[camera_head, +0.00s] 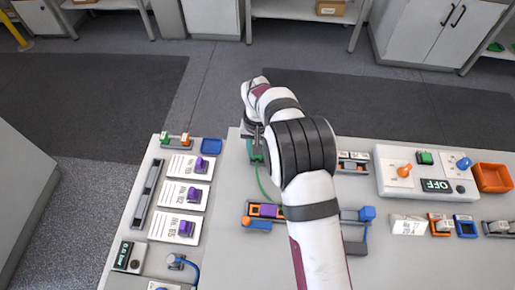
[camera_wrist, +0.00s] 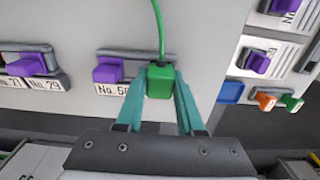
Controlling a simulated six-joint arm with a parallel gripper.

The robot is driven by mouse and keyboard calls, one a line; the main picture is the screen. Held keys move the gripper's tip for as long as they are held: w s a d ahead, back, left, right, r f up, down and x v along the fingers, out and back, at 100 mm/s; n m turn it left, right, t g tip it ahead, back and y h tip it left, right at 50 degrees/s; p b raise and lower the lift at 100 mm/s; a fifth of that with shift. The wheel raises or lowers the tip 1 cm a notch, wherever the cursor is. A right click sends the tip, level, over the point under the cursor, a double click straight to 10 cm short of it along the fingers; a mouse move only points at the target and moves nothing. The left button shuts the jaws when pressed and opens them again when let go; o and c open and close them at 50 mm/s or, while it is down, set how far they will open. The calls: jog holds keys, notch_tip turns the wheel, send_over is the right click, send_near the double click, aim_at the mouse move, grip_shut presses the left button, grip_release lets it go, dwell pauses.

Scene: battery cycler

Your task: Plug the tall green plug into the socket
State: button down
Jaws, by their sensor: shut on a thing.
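A green plug (camera_wrist: 160,82) with a green cable (camera_wrist: 158,30) sits between the teal fingers of my gripper (camera_wrist: 160,76), which is shut on it. In the wrist view the plug is beside a grey rail (camera_wrist: 140,56) with a purple plug (camera_wrist: 108,70) and a label. The plug's lower end is hidden, and I cannot tell which opening is its socket.
Cards with purple plugs (camera_head: 201,164) lie below. An orange bin (camera_head: 492,177) is far right.

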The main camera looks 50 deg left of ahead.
jog(key=shift+f, duration=0.1)
jog(key=shift+c, duration=2.2)
grip_release()
notch_tip(320, 180, up, 16)
jog(key=w+d+r+m, duration=0.3)
jog(key=d+r, duration=0.1)
jog(key=d, duration=0.7)
jog(key=w+d+r+m, duration=0.2)
jog(key=d+r+m, duration=0.15)
jog(key=d, duration=0.65)
jog(key=s+d+m+y, duration=0.1)
jog(key=s+d+m, duration=0.45)
jog(key=d, duration=0.85)
jog(key=s+d+f+m, duration=0.2)
jog(key=s+d, duration=0.4)
jog(key=s, duration=0.4)
jog(key=shift+s+f+m+y, duration=0.3)
jog(key=shift+s+f+y, duration=0.1)
jog(key=shift+f, duration=0.45)
